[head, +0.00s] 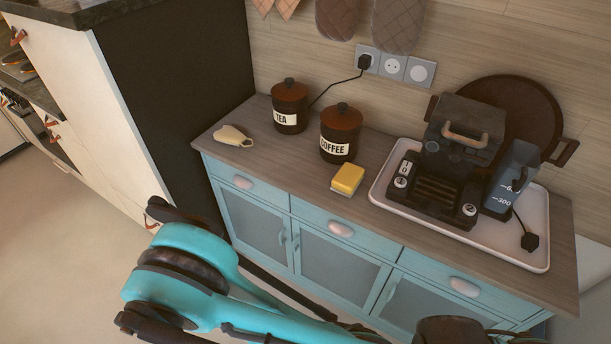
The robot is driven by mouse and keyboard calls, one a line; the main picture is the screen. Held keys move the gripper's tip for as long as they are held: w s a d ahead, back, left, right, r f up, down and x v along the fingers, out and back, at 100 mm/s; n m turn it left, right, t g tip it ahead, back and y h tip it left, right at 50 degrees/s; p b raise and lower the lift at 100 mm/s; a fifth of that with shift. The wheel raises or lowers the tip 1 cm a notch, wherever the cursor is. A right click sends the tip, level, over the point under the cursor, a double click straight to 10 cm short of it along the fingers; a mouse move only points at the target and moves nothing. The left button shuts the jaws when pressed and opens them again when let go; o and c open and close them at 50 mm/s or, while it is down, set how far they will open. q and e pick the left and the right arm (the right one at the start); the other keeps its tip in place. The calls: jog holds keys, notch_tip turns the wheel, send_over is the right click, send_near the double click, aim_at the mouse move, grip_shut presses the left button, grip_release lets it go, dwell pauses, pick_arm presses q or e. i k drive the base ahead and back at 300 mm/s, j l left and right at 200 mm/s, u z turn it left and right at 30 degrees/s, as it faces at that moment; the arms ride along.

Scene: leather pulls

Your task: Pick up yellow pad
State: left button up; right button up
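The yellow pad (347,178) is a small block with a bright yellow top and a pale lower layer. It lies flat near the front edge of the wooden counter (290,172), in front of the coffee canister and left of the white tray. Nothing touches it from above. My teal and dark arm links show at the bottom of the head view, in front of the cabinet. I cannot make out the fingers of either gripper in this view.
A coffee canister (341,134) and tea canister (290,106) stand behind the pad. A white tray (535,262) at right holds a dark coffee machine (455,150). A pale object (233,136) lies at left. Blue cabinet fronts (335,262) drop below the counter edge.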

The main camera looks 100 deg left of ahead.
aim_at(349, 177)
jog(key=u, duration=3.1)
